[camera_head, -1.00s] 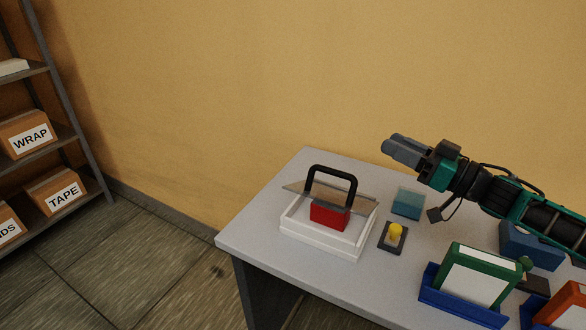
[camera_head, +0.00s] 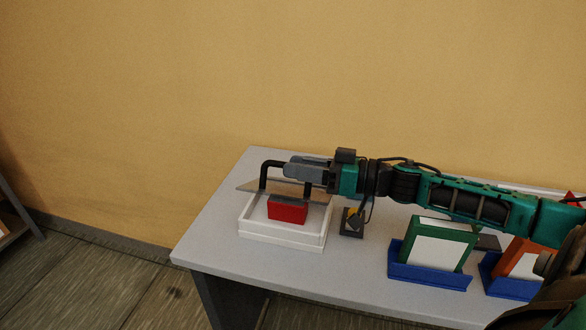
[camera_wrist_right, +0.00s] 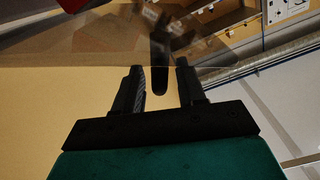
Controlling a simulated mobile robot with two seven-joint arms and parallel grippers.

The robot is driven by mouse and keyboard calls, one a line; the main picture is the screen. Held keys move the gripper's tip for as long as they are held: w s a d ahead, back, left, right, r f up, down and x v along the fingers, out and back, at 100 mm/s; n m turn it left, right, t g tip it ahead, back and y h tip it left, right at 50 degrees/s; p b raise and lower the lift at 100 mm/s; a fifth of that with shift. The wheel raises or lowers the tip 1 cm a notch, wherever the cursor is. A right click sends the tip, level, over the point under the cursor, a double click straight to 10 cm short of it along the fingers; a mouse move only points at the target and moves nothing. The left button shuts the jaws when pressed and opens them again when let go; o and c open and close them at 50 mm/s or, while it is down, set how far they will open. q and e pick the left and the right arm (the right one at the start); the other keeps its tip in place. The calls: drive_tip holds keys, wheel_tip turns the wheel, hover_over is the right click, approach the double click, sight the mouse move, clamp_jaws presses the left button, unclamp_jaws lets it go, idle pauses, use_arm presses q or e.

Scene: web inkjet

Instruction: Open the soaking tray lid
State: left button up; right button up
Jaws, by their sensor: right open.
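The soaking tray (camera_head: 283,239) is a white open box at the left of the table, with a red block (camera_head: 288,211) inside. Its thin see-through lid (camera_head: 247,187) sits tilted over the tray. A black arched handle (camera_head: 265,176) stands on the lid; my right gripper hides its right part. My right gripper (camera_head: 290,166) is open at the handle. In the right wrist view the black handle bar (camera_wrist_right: 159,75) shows between the two spread fingers (camera_wrist_right: 160,68); whether they touch it I cannot tell. My left gripper is not in view.
Blue holders (camera_head: 428,276) with green-framed (camera_head: 438,246) and orange-framed (camera_head: 522,268) panels stand farther right. The table's left edge is clear.

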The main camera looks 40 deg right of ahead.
drive_tip(key=shift+x, duration=0.9)
drive_tip(key=shift+c, duration=0.5)
clamp_jaws()
